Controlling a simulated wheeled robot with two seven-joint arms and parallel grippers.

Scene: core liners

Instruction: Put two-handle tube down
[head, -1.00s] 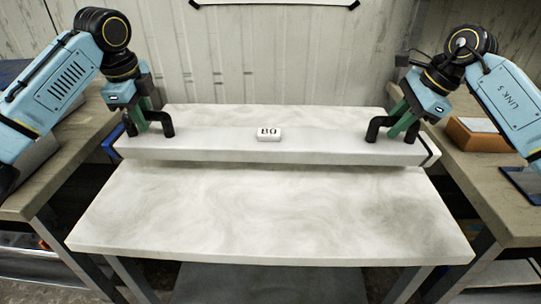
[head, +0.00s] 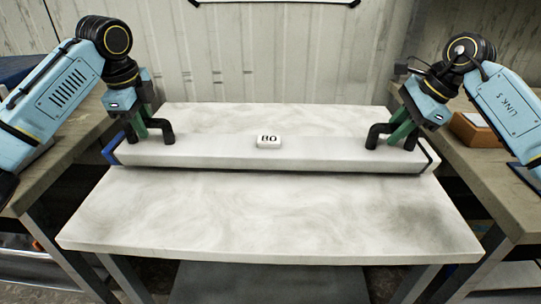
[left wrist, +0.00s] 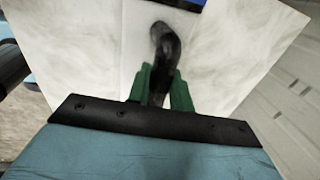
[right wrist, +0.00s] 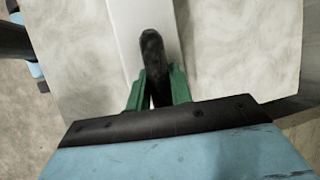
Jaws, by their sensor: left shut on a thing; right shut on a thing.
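The two-handle tube (head: 215,152) is a long white bar with two black handles, a blue left end and a dark right end. It lies level across the white marbled table (head: 270,215), with a dark shadow along its front underside. I cannot tell whether it touches the tabletop. My left gripper (head: 141,132) is shut on the left handle (left wrist: 163,45). My right gripper (head: 402,132) is shut on the right handle (right wrist: 152,50). Both wrist views show green fingers on either side of a black handle.
A small white marked block (head: 269,142) shows at the tube's middle. Side benches stand left (head: 70,150) and right (head: 495,185), with an orange-brown box (head: 475,130) on the right one. The table's front area is clear. A panelled wall is behind.

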